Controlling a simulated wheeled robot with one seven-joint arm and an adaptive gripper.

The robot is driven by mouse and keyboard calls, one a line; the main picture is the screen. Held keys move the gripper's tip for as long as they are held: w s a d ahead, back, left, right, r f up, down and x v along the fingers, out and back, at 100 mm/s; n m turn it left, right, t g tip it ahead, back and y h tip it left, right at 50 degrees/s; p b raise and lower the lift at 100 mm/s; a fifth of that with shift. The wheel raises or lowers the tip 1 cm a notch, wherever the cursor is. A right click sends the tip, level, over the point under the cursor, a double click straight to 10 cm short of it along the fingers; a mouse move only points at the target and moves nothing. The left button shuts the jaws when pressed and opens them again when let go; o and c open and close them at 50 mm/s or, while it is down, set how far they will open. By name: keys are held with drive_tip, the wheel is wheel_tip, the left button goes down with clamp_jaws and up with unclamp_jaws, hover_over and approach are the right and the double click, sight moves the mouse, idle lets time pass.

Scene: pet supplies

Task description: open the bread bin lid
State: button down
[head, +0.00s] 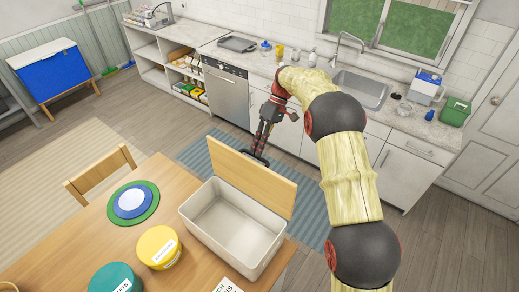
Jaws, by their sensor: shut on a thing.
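The bread bin (262,252) is a whitish rectangular box on the wooden table, and its inside looks empty. Its wooden lid (255,180) stands raised along the bin's far side, tilted up and away from the opening. My gripper (261,150), dark with red parts, is at the lid's upper edge, at the far side of the bin. It is shut on a dark piece at that edge, which looks like the lid's handle. The fingertips and the handle are small and partly hidden behind the lid.
On the table (80,250) are a yellow round tin (158,247), a teal tin (115,279) and stacked blue, white and green plates (147,207). A wooden chair (100,172) stands behind. The counter with a sink (360,88) runs along the back. A striped rug (205,160) lies between.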

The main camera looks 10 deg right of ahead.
drive_tip(key=f, duration=0.3)
drive_tip(key=shift+s+d, duration=0.2)
drive_tip(key=shift+s, duration=0.1)
drive_tip(key=shift+r, duration=0.1)
drive_tip(key=c, duration=2.3)
unclamp_jaws()
drive_tip(key=shift+a, duration=0.1)
drive_tip(key=o, duration=0.3)
drive_tip(key=shift+w+a+r, duration=0.1)
drive_tip(key=shift+w+a, duration=0.2)
drive_tip(key=shift+w, duration=0.1)
drive_tip(key=shift+o, duration=0.8)
drive_tip(key=shift+s+d+r, duration=0.25)
drive_tip(key=shift+r, duration=0.05)
drive_tip(key=v, duration=1.2)
drive_tip(key=shift+w, duration=0.25)
drive_tip(key=shift+a, duration=0.1)
